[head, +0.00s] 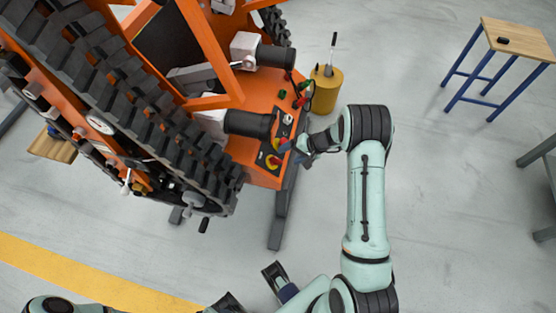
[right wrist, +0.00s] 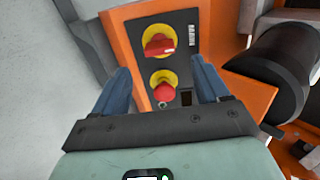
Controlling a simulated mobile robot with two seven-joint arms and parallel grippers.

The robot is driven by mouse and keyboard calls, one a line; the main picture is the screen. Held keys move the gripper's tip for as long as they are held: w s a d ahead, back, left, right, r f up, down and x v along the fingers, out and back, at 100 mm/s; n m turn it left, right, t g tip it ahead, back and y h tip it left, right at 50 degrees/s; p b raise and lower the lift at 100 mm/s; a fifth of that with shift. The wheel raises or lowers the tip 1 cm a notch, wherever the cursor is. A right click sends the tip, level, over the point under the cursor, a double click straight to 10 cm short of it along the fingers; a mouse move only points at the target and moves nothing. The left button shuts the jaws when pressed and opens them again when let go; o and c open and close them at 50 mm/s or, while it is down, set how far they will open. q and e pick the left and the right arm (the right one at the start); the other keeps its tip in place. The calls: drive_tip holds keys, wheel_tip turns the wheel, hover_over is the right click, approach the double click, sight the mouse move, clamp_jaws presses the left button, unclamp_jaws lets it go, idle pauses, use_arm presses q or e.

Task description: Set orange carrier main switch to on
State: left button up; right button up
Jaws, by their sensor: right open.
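The orange carrier (head: 263,165) fills the upper left of the head view. Its dark control panel shows in the right wrist view, with the label MAIN (right wrist: 192,37). The main switch (right wrist: 158,45) is a red rotary handle on a yellow disc. Its handle lies roughly crosswise in that view, a pale mark at its right end, pointing towards the label. My right gripper (right wrist: 162,80) is open, its blue fingers either side of the panel's lower part and touching nothing that I can make out. In the head view it is partly hidden at the panel. My left gripper (head: 258,287) shows only partly at the bottom edge.
A red mushroom button (right wrist: 165,92) on a yellow disc sits just below the switch, between my fingers. A black cylinder (right wrist: 283,68) juts out right of the panel. A yellow drum (head: 325,92) stands beside the carrier; a wooden-topped table (head: 520,38) stands far right, with clear floor between.

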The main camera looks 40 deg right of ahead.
sight(279, 159)
drive_tip(key=x, duration=0.8)
drive_tip(key=shift+f, duration=0.1)
drive_tip(key=shift+c, duration=0.3)
drive_tip(key=c, duration=1)
